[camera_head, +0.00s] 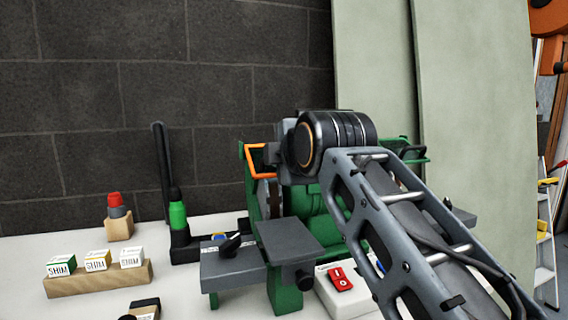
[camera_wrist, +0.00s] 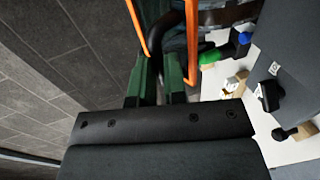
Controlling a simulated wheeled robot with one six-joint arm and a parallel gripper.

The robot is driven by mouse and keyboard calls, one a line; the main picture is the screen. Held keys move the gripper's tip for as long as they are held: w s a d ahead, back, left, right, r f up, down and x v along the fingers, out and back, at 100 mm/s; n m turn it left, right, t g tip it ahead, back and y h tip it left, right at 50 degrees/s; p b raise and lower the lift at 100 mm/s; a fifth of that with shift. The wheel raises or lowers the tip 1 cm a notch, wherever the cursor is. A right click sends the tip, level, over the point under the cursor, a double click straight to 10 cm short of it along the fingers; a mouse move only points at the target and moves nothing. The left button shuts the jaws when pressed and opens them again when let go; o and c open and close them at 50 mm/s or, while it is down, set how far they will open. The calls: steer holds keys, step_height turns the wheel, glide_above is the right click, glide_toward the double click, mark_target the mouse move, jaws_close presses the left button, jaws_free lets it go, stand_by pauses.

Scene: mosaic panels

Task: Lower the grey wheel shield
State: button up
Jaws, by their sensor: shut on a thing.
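The green bench grinder (camera_head: 315,205) stands on the white bench. The left wheel (camera_head: 266,195), greyish, shows partly behind a dark grey tool rest (camera_head: 290,238). The wheel shield's orange frame (camera_head: 258,171) sits at the top left of the grinder, raised above this wheel; orange bars of the frame (camera_wrist: 191,45) also show in the wrist view. My gripper (camera_wrist: 155,92) is at this frame and shut on the shield. The exact contact is hidden behind my wrist in the head view.
A green-framed shield (camera_head: 413,152) is on the right side. A white switch box (camera_head: 343,289) stands in front. A dark block wall is behind.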

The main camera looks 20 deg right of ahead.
steer(key=shift+o, duration=0.3)
steer(key=shift+f, duration=0.35)
steer(key=o, duration=0.6)
steer(key=shift+r, duration=0.1)
steer(key=shift+r, duration=0.1)
